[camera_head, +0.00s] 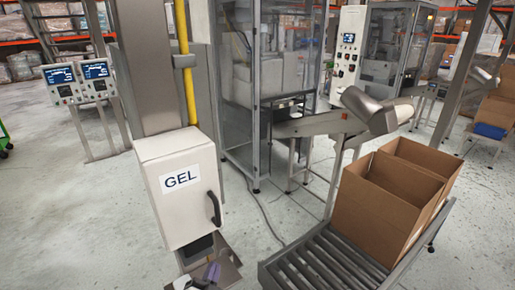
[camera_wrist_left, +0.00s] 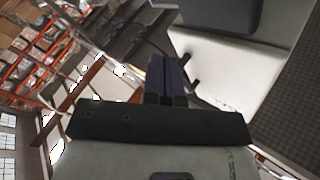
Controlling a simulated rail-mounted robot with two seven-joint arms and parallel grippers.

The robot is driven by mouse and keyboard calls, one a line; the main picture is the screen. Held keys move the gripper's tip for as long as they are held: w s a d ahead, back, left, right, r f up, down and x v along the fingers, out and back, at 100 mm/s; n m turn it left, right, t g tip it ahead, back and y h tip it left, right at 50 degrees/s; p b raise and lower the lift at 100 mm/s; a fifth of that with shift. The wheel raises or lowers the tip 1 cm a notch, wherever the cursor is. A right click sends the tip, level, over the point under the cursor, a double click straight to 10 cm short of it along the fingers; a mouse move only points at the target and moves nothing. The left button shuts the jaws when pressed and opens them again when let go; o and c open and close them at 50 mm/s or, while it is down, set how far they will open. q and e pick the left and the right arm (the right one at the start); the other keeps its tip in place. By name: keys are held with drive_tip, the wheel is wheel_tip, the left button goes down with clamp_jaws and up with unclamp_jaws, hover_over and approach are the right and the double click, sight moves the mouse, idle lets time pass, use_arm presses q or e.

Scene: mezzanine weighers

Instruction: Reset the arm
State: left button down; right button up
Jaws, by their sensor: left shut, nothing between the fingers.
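My left gripper (camera_head: 212,272) shows at the bottom edge of the head view, below the white cabinet marked GEL (camera_head: 178,200). In the left wrist view its dark purple fingers (camera_wrist_left: 168,66) are together, with nothing between them. The white cabinet also shows in that view (camera_wrist_left: 225,68), beyond and to the right of the fingers, with its dark handle near them. I cannot tell the exact gap. Most of my left arm is out of the head view. My right gripper is in neither view.
Two open cardboard boxes (camera_head: 380,208) stand on a roller conveyor (camera_head: 320,265) at the right. A post with a yellow pipe (camera_head: 186,75) rises behind the cabinet. Two display panels (camera_head: 77,80) stand at the left. The floor at lower left is clear.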

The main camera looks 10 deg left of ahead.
use_arm(q)
drive_tip(key=s+a+f+n+g, duration=0.2)
drive_tip(key=s+f+g, duration=0.35)
drive_tip(key=s, duration=0.65)
drive_tip(key=s+a+f+n+g, duration=0.2)
drive_tip(key=s+f+g, duration=0.35)
drive_tip(key=s, duration=0.65)
drive_tip(key=s+a+f+n+g, duration=0.2)
drive_tip(key=s+f+g, duration=0.4)
drive_tip(key=s, duration=0.5)
wheel_tip(320, 180, up, 21)
drive_tip(key=t+p, duration=0.1)
drive_tip(key=p, duration=2.1)
drive_tip(key=shift+d+r+y, duration=0.15)
drive_tip(key=shift+d+y, duration=0.05)
drive_tip(key=shift+y, duration=0.2)
drive_tip(key=shift+w, duration=0.1)
